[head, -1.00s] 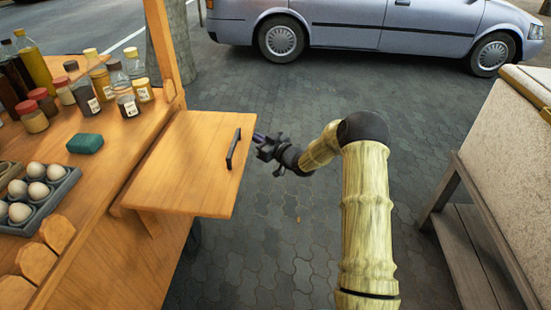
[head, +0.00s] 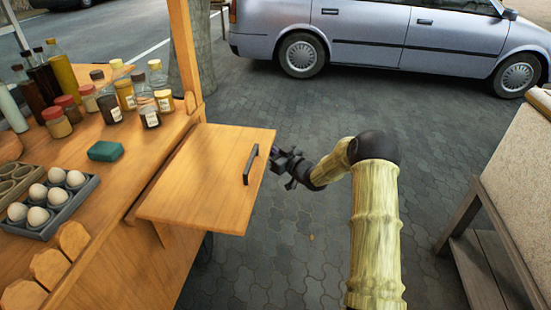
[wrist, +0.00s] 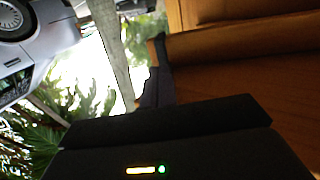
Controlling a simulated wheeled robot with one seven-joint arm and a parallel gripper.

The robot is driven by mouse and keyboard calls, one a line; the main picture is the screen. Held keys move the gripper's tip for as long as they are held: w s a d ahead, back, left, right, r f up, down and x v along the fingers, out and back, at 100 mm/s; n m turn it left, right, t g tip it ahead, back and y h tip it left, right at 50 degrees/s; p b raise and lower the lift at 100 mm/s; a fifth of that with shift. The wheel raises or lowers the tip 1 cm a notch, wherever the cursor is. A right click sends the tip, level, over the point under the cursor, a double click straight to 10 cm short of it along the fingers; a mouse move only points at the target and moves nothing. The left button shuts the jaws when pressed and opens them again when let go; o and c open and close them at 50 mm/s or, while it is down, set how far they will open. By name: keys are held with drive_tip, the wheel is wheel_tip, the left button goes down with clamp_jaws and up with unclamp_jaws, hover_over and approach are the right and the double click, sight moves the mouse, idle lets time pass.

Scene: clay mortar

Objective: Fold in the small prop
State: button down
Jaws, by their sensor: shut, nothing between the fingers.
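The wooden flap (head: 195,185) sticks out level from the cart's side, with a black bar handle (head: 251,164) on top near its outer edge. A small wooden piece (head: 162,235) shows below the flap's near edge and looks like the prop; most of it is hidden by the flap. My gripper (head: 278,160) is at the flap's outer edge, just right of the handle, shut and empty. Its fingertips are partly hidden by the edge, and I cannot tell whether they touch it. In the wrist view, brown wood (wrist: 245,85) fills the right side, close to my dark gripper.
The cart top (head: 120,185) holds bottles, jars, a green block (head: 105,151) and an egg tray (head: 75,204). A wooden post (head: 181,50) rises behind the flap. A bench (head: 480,235) stands at the right. Open paving (head: 300,240) lies between, with a car (head: 400,40) beyond.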

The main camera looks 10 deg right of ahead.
drive_tip(key=w+d+p+v, duration=0.1)
drive_tip(key=v, duration=1.1)
drive_tip(key=shift+d, duration=0.4)
drive_tip(key=c, duration=2.2)
unclamp_jaws()
drive_tip(key=shift+s+a, duration=0.15)
drive_tip(key=shift+a, duration=0.15)
drive_tip(key=c, duration=1.5)
unclamp_jaws()
drive_tip(key=shift+d+r, duration=0.1)
drive_tip(key=shift+r, duration=0.05)
drive_tip(key=shift+o, duration=0.3)
drive_tip(key=shift+s+a+r+m+g+h, duration=0.15)
drive_tip(key=shift+a+g+h, duration=0.1)
drive_tip(key=shift+h, duration=0.3)
drive_tip(key=shift+a+r+m+g+h, duration=0.15)
drive_tip(key=shift+a+g+h, duration=0.1)
drive_tip(key=shift+h, duration=0.3)
drive_tip(key=s+a+r+m+g+h, duration=0.1)
drive_tip(key=s+m+g+h, duration=0.1)
drive_tip(key=s, duration=0.8)
drive_tip(key=s+a+r+m+g+h, duration=0.1)
drive_tip(key=s+g, duration=0.4)
drive_tip(key=s, duration=0.6)
drive_tip(key=s+a+r+m+g+h, duration=0.1)
drive_tip(key=s+a+m+g+h, duration=0.2)
drive_tip(key=s, duration=0.8)
drive_tip(key=shift+s+a+g+h, duration=0.25)
drive_tip(key=shift+g+h, duration=0.45)
drive_tip(key=shift+h, duration=0.2)
